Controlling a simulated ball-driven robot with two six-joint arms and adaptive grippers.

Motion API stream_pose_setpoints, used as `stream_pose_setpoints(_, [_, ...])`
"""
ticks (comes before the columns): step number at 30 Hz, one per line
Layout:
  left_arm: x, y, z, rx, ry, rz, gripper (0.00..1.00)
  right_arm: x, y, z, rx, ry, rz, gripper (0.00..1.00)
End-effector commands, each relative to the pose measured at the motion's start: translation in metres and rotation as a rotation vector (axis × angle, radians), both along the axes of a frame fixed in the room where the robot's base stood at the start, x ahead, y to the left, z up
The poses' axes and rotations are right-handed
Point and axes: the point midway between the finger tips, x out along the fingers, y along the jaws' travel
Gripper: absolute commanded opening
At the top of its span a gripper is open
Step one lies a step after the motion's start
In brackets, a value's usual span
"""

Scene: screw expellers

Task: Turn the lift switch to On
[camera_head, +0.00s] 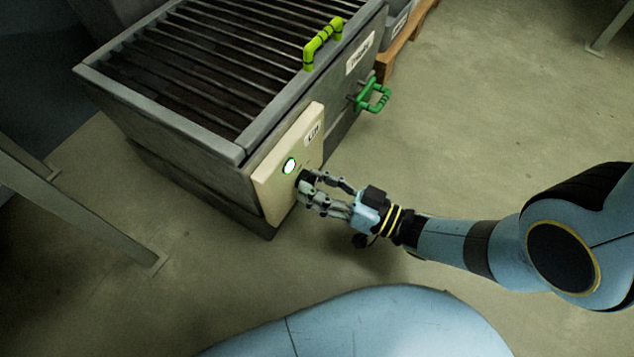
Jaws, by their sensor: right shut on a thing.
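The lift panel (275,192) is a cream plate on the end of a grey metal bin, with a label reading like "Lift" near its top. A round lamp (290,166) on it glows green-white. The dark switch knob (305,179) sits just below and right of the lamp. My right gripper (311,189) reaches in from the right and is shut on the switch knob. Its fingers cover most of the knob, so its pointer is hidden. My left gripper is out of view.
The grey bin (115,93) has a slatted grate on top. A yellow-green handle (323,45) and a green handle (374,96) stick out on its right side. A wooden pallet (405,40) stands behind. Metal legs (85,213) stand at left.

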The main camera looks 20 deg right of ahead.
Motion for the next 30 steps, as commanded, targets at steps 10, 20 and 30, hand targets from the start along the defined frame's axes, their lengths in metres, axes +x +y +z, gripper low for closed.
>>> stream_pose_setpoints(10, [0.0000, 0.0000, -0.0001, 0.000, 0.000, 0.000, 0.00, -0.0006, -0.0007, -0.0013, 0.125, 0.102, -0.001, 0.04])
stream_pose_setpoints(20, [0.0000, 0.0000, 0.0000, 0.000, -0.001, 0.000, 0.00, -0.0009, -0.0008, -0.0015, 0.154, 0.125, -0.001, 0.04])
stream_pose_setpoints(30, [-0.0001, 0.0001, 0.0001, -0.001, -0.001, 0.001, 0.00, -0.0009, -0.0008, -0.0015, 0.153, 0.125, -0.001, 0.48])
